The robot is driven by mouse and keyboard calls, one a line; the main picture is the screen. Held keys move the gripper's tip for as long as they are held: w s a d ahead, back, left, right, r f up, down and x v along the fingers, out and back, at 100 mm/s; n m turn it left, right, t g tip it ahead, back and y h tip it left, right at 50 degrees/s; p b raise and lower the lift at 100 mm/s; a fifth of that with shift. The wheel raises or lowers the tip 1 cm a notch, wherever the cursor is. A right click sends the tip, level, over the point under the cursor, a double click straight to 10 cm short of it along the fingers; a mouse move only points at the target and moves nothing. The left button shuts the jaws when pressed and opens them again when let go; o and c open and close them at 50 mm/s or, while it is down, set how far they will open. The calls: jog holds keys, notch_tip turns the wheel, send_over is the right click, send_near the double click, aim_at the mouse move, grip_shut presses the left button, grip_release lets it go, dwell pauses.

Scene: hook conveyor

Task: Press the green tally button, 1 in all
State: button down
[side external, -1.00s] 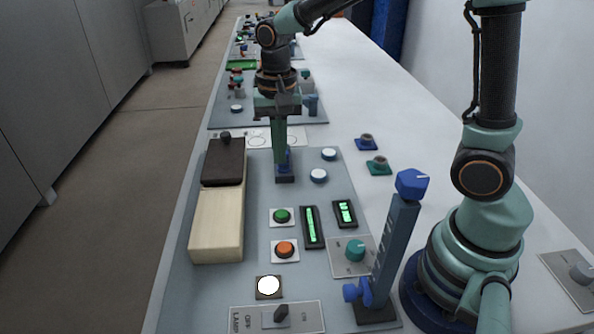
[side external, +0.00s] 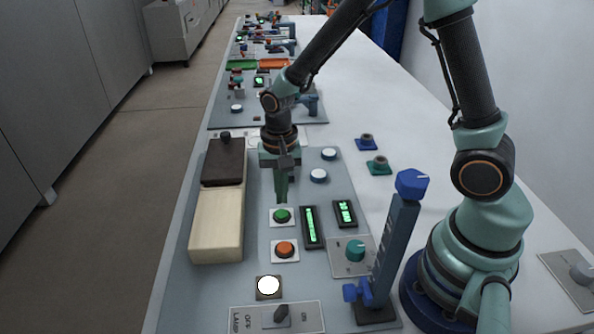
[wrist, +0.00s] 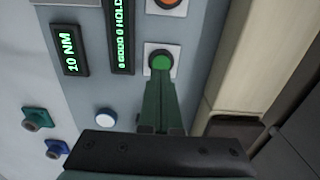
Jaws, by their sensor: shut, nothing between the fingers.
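The green button (side external: 282,215) sits on a small white square plate on the grey panel, above the orange button. It also shows in the wrist view (wrist: 161,62), just beyond my fingertips. My gripper (side external: 281,199) points straight down with its green fingers shut and empty. The fingertips are right above the green button or very near its far edge. I cannot tell whether they touch it. In the wrist view my shut fingers (wrist: 158,85) end at the lower edge of the button.
An orange button (side external: 285,250) and a lit white button (side external: 268,286) lie nearer on the panel. Green-lit displays (side external: 312,227) stand to the right. A wooden block with a dark top (side external: 217,220) lies to the left. A blue upright lever (side external: 395,245) rises at front right.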

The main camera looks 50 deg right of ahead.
aim_at(283, 214)
jog(key=shift+f, duration=1.6)
jog(key=shift+s+f, duration=0.1)
jog(key=shift+f, duration=0.9)
jog(key=shift+r, duration=0.15)
notch_tip(283, 214, up, 14)
jog(key=shift+w+r, duration=0.25)
jog(key=shift+w, duration=0.15)
